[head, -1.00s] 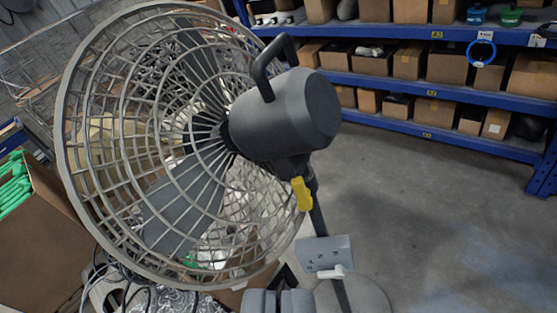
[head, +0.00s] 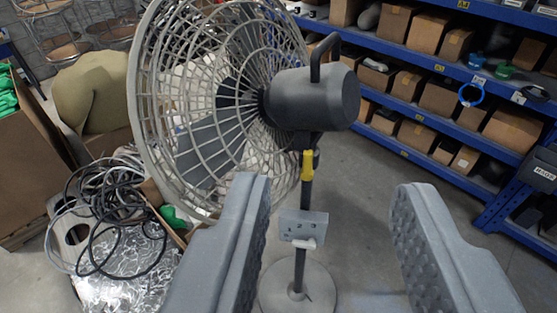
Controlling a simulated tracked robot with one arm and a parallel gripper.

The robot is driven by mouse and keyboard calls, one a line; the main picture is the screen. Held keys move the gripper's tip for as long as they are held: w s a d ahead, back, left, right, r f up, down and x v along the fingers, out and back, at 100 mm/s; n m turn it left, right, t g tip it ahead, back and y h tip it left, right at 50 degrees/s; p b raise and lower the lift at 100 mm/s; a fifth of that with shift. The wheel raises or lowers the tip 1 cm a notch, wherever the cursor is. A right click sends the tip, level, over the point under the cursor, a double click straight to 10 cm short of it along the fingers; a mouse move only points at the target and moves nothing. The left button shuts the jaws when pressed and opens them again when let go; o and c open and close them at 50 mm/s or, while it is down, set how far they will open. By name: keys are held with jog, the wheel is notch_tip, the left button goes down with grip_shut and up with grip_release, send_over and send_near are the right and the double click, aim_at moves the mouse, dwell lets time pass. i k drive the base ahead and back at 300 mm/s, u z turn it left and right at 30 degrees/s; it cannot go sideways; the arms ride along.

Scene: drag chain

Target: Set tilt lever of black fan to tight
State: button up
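The black fan (head: 311,97) stands in the middle of the head view, with its wire cage (head: 205,100) facing left and a handle on top of the motor. The yellow tilt lever (head: 308,165) sits under the motor on the pole and hangs about upright. A grey control box (head: 303,225) is lower on the pole, above the round base (head: 298,288). My gripper (head: 330,205) is open and empty, its two grey padded fingers wide apart in the foreground. The fan's pole shows between the fingers, and the lever appears above and beyond them. No contact shows.
Blue shelving (head: 425,75) with cardboard boxes runs along the back right. A cardboard box (head: 30,165) stands at the left edge. Coiled black cables (head: 115,215) lie on a clear bag at lower left. Grey floor (head: 362,205) is clear right of the fan.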

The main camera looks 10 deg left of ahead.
aim_at(306, 175)
jog(key=u, duration=1.6)
jog(key=k, duration=1.55)
jog(key=z, duration=0.55)
jog(key=i, duration=1.7)
